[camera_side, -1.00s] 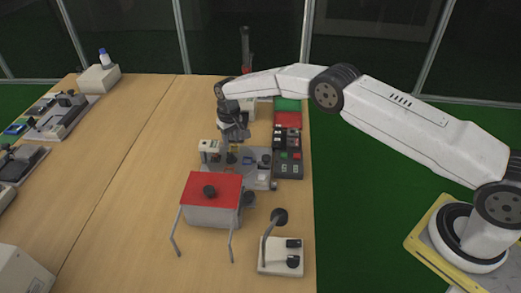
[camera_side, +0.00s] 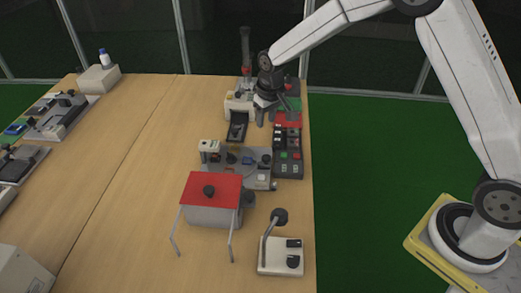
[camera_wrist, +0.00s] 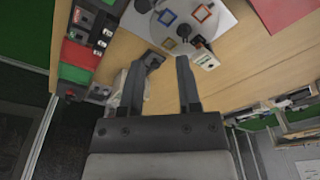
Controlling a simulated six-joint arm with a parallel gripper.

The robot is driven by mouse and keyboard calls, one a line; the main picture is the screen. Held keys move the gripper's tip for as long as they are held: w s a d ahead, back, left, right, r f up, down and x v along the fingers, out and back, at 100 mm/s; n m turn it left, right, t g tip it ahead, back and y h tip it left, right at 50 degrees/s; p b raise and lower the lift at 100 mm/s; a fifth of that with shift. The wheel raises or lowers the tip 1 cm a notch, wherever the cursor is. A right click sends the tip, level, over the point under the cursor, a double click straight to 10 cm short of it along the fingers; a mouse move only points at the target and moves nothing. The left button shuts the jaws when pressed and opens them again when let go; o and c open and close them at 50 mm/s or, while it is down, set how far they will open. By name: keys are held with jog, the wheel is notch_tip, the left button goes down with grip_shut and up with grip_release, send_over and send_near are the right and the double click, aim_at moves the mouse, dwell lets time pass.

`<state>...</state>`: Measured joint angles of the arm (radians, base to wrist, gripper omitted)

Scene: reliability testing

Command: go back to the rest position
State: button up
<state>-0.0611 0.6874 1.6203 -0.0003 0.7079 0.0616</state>
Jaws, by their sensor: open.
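My gripper (camera_side: 266,112) hangs in the air over the far right part of the table, above the dark switch boxes and beside the white device. Its two fingers point down, stand apart and hold nothing. In the wrist view my gripper (camera_wrist: 165,80) shows both dark fingers spread, with no object gripped between them. The rest position itself is not marked in any view.
The wooden table (camera_side: 130,150) is clear in its middle. A red-topped box (camera_side: 211,190), a grey panel (camera_side: 240,172), a dark switch box (camera_side: 288,165) and a white lever unit (camera_side: 281,256) stand along its right side. A white device (camera_side: 238,104) stands behind them.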

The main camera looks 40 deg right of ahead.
jog(key=s+d+r, duration=0.1)
jog(key=s, duration=1.1)
jog(key=s+d+r+t, duration=0.1)
jog(key=s+d+r, duration=0.1)
jog(key=s, duration=0.9)
jog(key=shift+s, duration=0.35)
jog(key=shift+d, duration=0.1)
